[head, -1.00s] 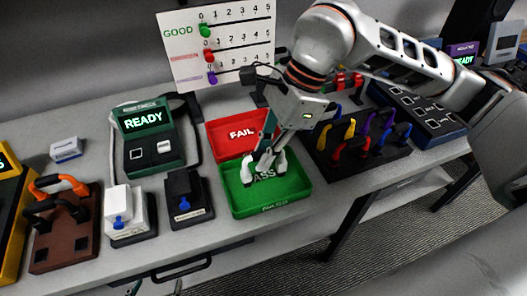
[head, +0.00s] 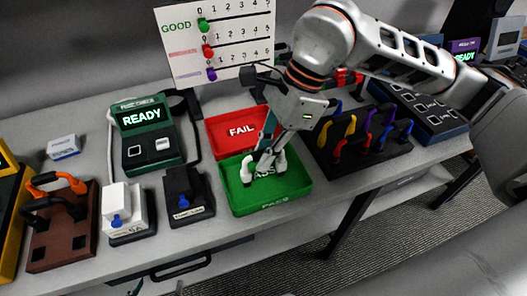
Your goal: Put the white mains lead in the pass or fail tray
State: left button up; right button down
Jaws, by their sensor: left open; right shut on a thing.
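My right gripper (head: 265,157) is over the green PASS tray (head: 272,205), shut on what looks like the white mains lead (head: 246,171). The lead's two white ends hang apart, one to each side of the fingers, within the tray's outline. I cannot tell whether they touch the tray floor. The red FAIL tray (head: 222,139) is directly behind and looks empty. Of my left gripper (head: 158,289), only the fingertips show, apart and empty, at the bottom edge in front of the table.
A green READY tester (head: 150,148) with a grey cable stands left of the trays. Two boxes with blue knobs (head: 124,210) (head: 187,195) and a brown block (head: 55,245) line the front left. A black rack (head: 370,165) of coloured leads stands right. A counter board (head: 215,40) is behind.

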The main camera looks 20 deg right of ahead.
dwell(0.3)
pick_arm(q)
jog(key=shift+f, duration=0.1)
pick_arm(e)
jog(key=shift+f, duration=0.25)
jog(key=c, duration=1.4)
grip_release()
jog(key=shift+c, duration=0.2)
pick_arm(q)
jog(key=shift+s+f, duration=0.1)
pick_arm(e)
jog(key=shift+r+p, duration=1)
jog(key=shift+r, duration=1)
jog(key=shift+r+p, duration=1.05)
jog(key=shift+r, duration=1)
pick_arm(q)
notch_tip(320, 180, up, 6)
jog(key=w, duration=0.2)
jog(key=shift+t, duration=0.3)
